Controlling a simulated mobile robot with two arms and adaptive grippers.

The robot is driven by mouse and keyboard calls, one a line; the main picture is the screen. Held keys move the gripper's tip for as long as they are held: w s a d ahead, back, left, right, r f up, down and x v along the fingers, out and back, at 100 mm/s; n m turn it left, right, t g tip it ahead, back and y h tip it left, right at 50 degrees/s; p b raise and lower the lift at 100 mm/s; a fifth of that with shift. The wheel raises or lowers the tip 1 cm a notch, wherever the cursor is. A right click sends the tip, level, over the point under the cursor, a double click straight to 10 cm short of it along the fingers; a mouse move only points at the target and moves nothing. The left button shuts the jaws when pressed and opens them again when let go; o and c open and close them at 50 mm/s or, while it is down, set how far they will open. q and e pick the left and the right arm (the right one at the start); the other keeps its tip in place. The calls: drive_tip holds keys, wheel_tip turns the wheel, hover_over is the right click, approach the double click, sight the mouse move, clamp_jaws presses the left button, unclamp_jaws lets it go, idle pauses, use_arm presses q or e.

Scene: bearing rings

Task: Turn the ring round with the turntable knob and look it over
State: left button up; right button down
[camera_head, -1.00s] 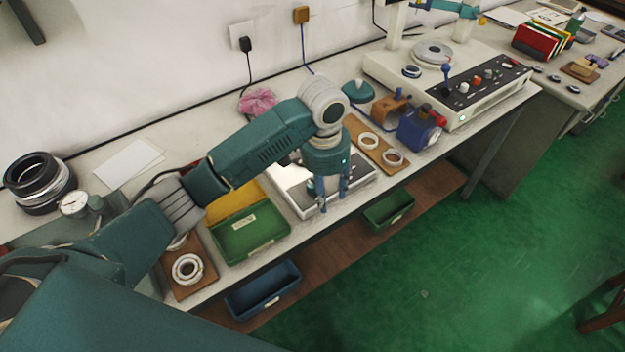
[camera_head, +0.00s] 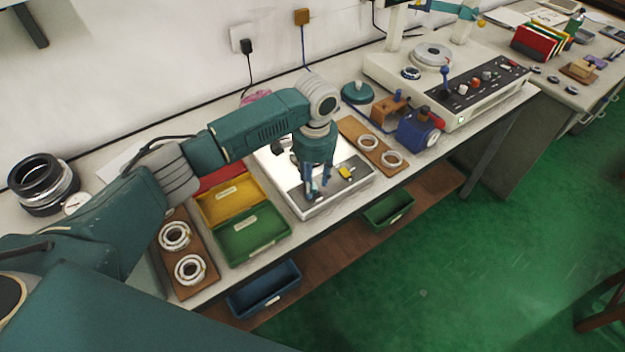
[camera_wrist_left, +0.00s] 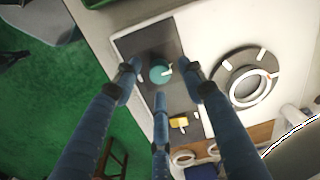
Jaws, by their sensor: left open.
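The inspection box (camera_head: 345,198) has a bright white top and a dark control strip along its front. In the left wrist view the teal knob (camera_wrist_left: 160,72) with a white mark stands on that strip (camera_wrist_left: 150,44). A pale ring (camera_wrist_left: 250,87) lies on the dark round turntable (camera_wrist_left: 229,72), right of the knob. My left gripper (camera_head: 318,188) is over the front of the box. In the left wrist view its three open fingers (camera_wrist_left: 161,80) spread around the knob; contact cannot be told. In the head view the gripper hides the knob, and the arm partly hides the turntable. My right gripper is out of view.
A yellow switch (camera_head: 346,172) sits right of the gripper. Yellow (camera_head: 232,190) and green (camera_head: 270,238) trays are left of the box. A brown board (camera_head: 378,150) with two rings and a blue device (camera_head: 415,130) are to the right. The bench's front edge is close.

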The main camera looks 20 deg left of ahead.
use_arm(q)
drive_tip(key=shift+f, duration=0.55)
clamp_jaws()
drive_tip(key=shift+r, duration=0.1)
